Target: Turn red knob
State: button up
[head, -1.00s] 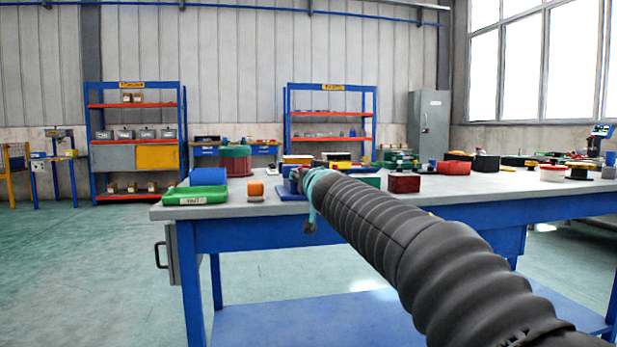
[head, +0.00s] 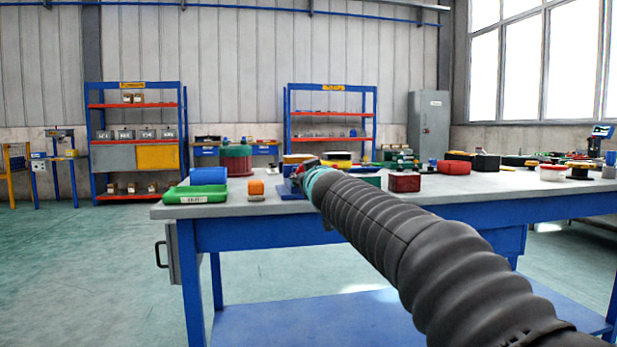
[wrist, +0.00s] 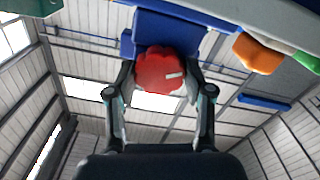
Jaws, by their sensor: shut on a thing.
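The red knob (wrist: 158,70) is a lobed disc with a white pointer mark, seen face-on in the wrist view. It sits in front of a blue housing (wrist: 172,28). The white mark lies to the right of the knob's middle, nearly level in the picture. My gripper (wrist: 161,84) has one finger on each side of the knob and is shut on it. In the head view my gripper (head: 306,172) is small at the end of the dark arm, over the blue base (head: 287,189) on the bench; the knob cannot be made out clearly there.
On the bench (head: 230,208), a green bin (head: 194,195) and an orange knob (head: 256,188) stand to the left. A dark red box (head: 404,183) and several other parts stand to the right. The bench's front-left surface is partly clear.

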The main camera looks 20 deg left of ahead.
jog(key=n, duration=1.2)
dwell(0.7)
jog(key=o, duration=1.2)
jog(key=shift+c, duration=0.2)
jog(key=v, duration=1.2)
jog(key=shift+n, duration=0.3)
